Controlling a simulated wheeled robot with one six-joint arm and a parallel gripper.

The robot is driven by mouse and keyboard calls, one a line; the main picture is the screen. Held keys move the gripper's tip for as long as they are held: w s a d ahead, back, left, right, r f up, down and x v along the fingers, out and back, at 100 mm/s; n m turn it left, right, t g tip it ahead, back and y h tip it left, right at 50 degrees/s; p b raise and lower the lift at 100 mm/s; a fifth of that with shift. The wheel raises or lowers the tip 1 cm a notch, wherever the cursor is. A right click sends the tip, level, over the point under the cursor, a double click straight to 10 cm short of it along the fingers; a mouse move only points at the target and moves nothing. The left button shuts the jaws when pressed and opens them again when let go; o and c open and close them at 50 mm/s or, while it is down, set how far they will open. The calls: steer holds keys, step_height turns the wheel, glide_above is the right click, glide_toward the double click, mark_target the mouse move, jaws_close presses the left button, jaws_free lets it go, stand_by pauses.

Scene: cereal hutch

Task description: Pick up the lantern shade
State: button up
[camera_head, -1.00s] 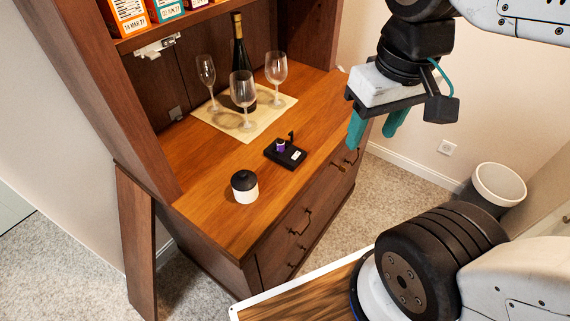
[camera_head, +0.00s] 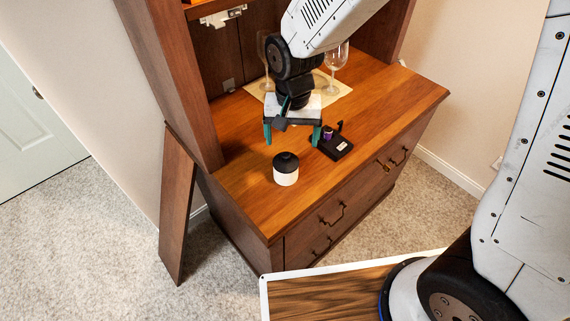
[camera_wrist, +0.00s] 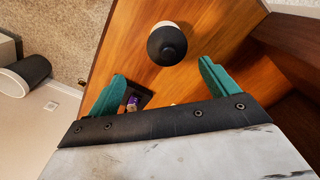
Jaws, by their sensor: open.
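The lantern shade appears to be the small round piece (camera_head: 286,172) with a black domed top and a white lower part. It stands upright on the front left of the wooden hutch counter. It also shows in the wrist view (camera_wrist: 168,45), top centre, seen from above. My gripper (camera_head: 292,135) is open and empty, fingers pointing down over the counter. In the wrist view its two teal fingers (camera_wrist: 163,88) are spread wide; the shade lies beyond their tips, apart from them. A black base with a purple cylinder (camera_head: 333,144) sits right of my gripper.
Wine glasses (camera_head: 336,58) stand on a pale mat (camera_head: 334,92) behind my gripper, partly hidden by my arm. The hutch's left side panel (camera_head: 167,80) rises beside the counter. The counter (camera_head: 400,95) is clear to the right.

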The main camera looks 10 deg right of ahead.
mark_target(286, 154)
steer(key=f, duration=0.3)
steer(key=a+f, duration=0.1)
steer(key=f, duration=0.4)
steer(key=shift+s+a+f, duration=0.15)
steer(key=shift+a+f, duration=0.05)
steer(key=shift+f, duration=0.15)
steer(key=c, duration=1.1)
